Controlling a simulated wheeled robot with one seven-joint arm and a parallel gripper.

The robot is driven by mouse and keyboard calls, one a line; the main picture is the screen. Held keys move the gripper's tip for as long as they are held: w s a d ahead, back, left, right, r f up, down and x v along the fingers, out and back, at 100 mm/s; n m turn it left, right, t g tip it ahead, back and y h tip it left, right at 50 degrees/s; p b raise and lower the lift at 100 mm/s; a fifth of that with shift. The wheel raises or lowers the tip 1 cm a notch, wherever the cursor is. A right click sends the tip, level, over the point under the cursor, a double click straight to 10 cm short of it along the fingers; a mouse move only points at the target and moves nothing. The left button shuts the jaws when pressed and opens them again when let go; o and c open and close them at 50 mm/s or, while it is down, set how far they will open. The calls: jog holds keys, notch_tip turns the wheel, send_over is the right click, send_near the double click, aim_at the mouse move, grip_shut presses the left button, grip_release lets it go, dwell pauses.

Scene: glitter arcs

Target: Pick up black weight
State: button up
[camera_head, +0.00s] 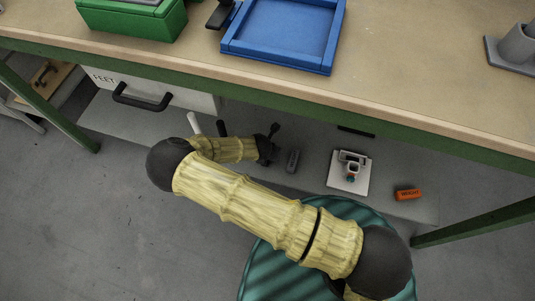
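A small dark grey-black block (292,160), which looks like the black weight, lies on the grey lower shelf under the workbench. My gripper (274,144) is at the end of my yellow arm, just to the left of this block. Its dark fingers look spread apart, with nothing seen between them. The gap between gripper and block is small, and I cannot tell their difference in height. A thin black bar (356,131) lies farther back on the shelf.
An orange block (408,194) with lettering and a white plate (348,173) with a small device on it lie to the right on the shelf. A drawer (190,101) with a black handle hangs at left. The workbench edge (400,115) overhangs the shelf. A blue tray (285,30) stands above.

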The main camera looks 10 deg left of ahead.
grip_shut()
dwell(0.3)
jog(key=shift+r, duration=0.1)
jog(key=shift+r+p, duration=0.4)
jog(key=shift+r, duration=0.1)
notch_tip(320, 180, up, 3)
jog(key=shift+p, duration=1)
jog(key=s+a+p, duration=0.1)
jog(key=s+p, duration=0.3)
jog(key=s, duration=1.4)
jog(key=shift+a+f+p, duration=0.15)
jog(key=shift+f+p, duration=0.15)
